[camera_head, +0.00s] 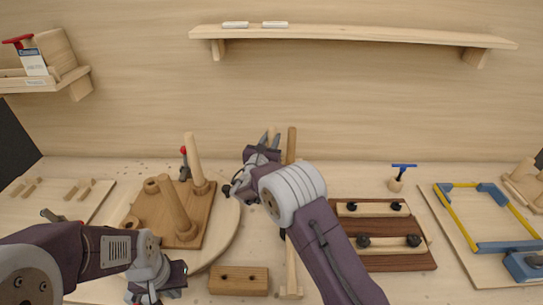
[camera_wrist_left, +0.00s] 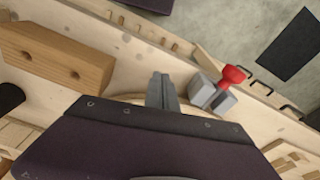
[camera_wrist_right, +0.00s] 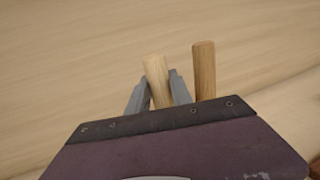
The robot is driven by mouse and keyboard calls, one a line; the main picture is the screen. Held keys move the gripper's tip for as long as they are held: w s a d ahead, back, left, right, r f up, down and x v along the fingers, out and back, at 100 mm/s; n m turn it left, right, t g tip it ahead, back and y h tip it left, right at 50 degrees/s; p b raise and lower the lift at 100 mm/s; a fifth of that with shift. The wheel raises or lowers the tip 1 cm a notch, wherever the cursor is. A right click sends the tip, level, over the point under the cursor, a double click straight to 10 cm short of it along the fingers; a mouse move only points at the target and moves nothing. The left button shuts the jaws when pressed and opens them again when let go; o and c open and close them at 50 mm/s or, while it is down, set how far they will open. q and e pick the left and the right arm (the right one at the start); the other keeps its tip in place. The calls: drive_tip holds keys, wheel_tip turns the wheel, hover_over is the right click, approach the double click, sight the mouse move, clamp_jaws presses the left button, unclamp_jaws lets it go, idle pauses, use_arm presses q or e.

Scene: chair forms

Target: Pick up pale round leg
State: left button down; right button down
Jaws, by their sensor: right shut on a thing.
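A pale round leg (camera_wrist_right: 155,68) stands between the fingers of my right gripper (camera_wrist_right: 159,92) in the right wrist view. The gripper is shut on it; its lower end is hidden. In the head view my right gripper (camera_head: 266,142) is at the back centre, and only the top of that leg (camera_head: 271,133) shows.
Pale legs (camera_head: 178,208) stand upright on a brown board (camera_head: 215,212) over a round pale panel (camera_head: 232,230) at left. A drilled block (camera_head: 238,281) lies front centre. A dark board with strips (camera_head: 390,262) and a yellow-blue frame (camera_head: 447,208) lie at right.

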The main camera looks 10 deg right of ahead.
drive_tip(key=shift+f, duration=0.35)
wheel_tip(320, 180, up, 18)
drive_tip(key=p, duration=0.1)
drive_tip(key=shift+r, duration=0.2)
drive_tip(key=shift+w, duration=0.1)
idle(1.1)
